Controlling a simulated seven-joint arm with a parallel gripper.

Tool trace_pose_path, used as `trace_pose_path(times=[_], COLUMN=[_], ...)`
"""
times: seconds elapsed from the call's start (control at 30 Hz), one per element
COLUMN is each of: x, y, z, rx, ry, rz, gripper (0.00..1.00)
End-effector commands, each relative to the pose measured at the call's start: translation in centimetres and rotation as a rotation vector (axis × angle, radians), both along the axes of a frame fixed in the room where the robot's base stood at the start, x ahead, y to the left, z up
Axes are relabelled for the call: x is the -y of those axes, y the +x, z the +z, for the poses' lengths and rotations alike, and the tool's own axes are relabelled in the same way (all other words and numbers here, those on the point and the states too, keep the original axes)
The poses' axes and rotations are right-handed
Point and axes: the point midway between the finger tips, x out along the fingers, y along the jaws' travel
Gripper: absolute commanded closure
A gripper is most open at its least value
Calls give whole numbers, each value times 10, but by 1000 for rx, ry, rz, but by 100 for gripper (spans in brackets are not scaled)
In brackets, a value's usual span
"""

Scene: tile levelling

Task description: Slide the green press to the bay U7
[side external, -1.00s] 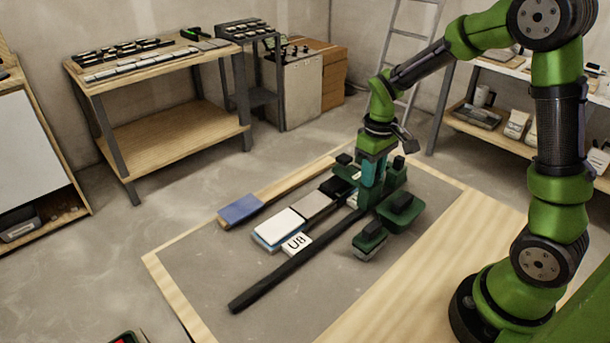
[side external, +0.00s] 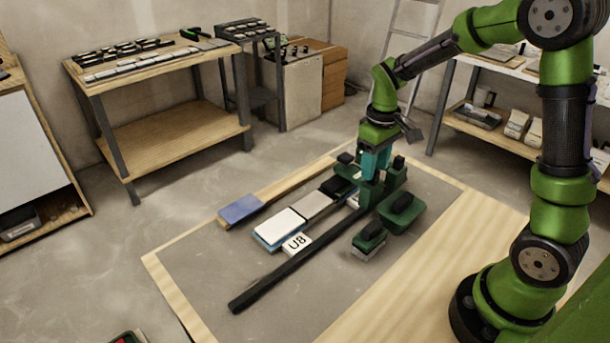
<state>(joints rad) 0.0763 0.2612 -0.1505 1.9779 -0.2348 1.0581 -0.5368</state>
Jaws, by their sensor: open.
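The green press (side external: 385,184) stands at the far end of the dark rail (side external: 290,267), over the far part of the row of tiles. My gripper (side external: 375,165) is open, pointing down at the top of the press. Whether its fingers touch the press cannot be told. A white label reading U8 (side external: 297,243) lies beside the rail, near the white tile. No U7 text is readable.
The row holds a white-topped blue tile (side external: 279,227), a grey tile (side external: 313,205) and a dark one (side external: 338,186). A blue block (side external: 240,208) lies on the wooden strip. Two green blocks with dark handles, one larger (side external: 402,217) and one smaller (side external: 369,241), sit right of the rail.

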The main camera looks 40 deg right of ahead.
Motion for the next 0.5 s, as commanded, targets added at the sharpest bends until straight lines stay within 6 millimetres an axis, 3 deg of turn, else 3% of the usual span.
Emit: trace_pose_path(times=[0.5], x=[0], y=[0], z=[47], rx=[-1], ry=[0], rz=[1], gripper=[53])
